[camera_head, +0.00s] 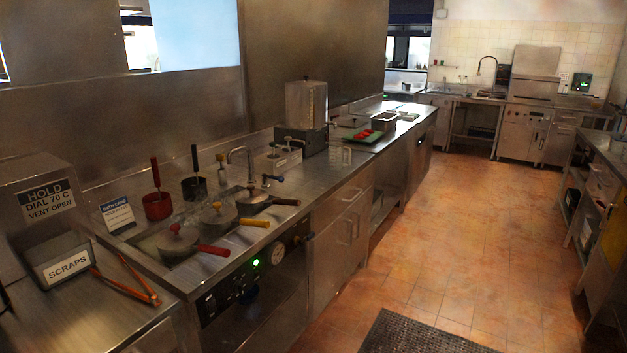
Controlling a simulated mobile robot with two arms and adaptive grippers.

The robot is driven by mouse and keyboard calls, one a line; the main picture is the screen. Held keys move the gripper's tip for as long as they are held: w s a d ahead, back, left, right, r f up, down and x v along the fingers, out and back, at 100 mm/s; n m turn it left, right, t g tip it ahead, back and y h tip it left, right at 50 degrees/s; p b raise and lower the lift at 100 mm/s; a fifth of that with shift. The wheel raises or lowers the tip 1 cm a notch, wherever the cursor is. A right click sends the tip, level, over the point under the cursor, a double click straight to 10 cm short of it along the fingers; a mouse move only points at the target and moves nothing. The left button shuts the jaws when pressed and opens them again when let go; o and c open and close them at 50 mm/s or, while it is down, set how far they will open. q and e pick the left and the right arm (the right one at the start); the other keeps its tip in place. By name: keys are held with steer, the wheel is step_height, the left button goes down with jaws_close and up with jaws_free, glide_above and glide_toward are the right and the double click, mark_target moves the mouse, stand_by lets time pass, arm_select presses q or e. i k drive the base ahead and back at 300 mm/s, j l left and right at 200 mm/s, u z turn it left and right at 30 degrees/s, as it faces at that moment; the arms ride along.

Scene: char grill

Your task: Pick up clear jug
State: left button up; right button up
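Neither of my grippers is in view.
Lidded pans (177,243) with red, yellow and dark handles stick out over the near counter's front. Orange tongs (125,285) lie beside the SCRAPS bin (66,266). The tiled floor (450,240) is clear, with a dark mat (420,335) in front.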

mark_target(335, 162)
steer(key=i+l+z, duration=0.45)
steer(key=i, duration=0.5)
steer(key=i+j+z, duration=0.1)
steer(key=i+z, duration=0.35)
steer(key=i, duration=0.45)
